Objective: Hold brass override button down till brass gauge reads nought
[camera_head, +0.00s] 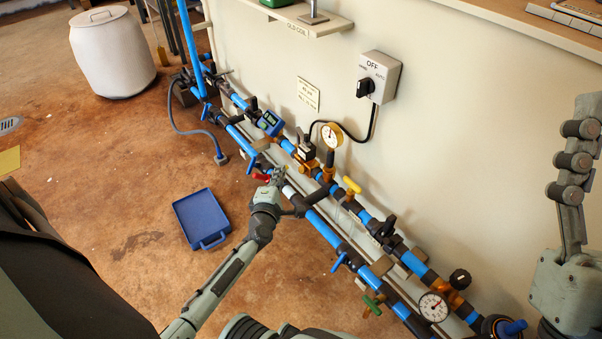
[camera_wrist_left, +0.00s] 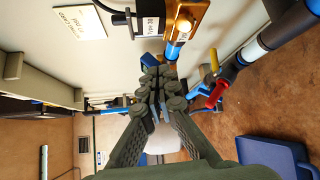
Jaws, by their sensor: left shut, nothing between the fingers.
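The brass gauge (camera_head: 331,134) has a white dial and stands on a brass stem above the upper blue pipe; its reading is too small to tell. Left of it is a brass valve body with a black coil (camera_head: 304,151). In the left wrist view the brass block (camera_wrist_left: 201,14) is at the top, with a round feature on its face that may be the override button. My left gripper (camera_head: 278,175) is shut and empty, below and left of that valve, apart from the block in the wrist view (camera_wrist_left: 160,85). My right gripper (camera_head: 578,155) is raised at the far right, seen side-on.
A red-handled valve (camera_head: 261,176) is close beside my left gripper, and a yellow handle (camera_head: 352,185) is to the right. A switch box (camera_head: 380,77) is on the wall. A second gauge (camera_head: 433,306) is lower right. A blue tray (camera_head: 202,218) lies on the floor.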

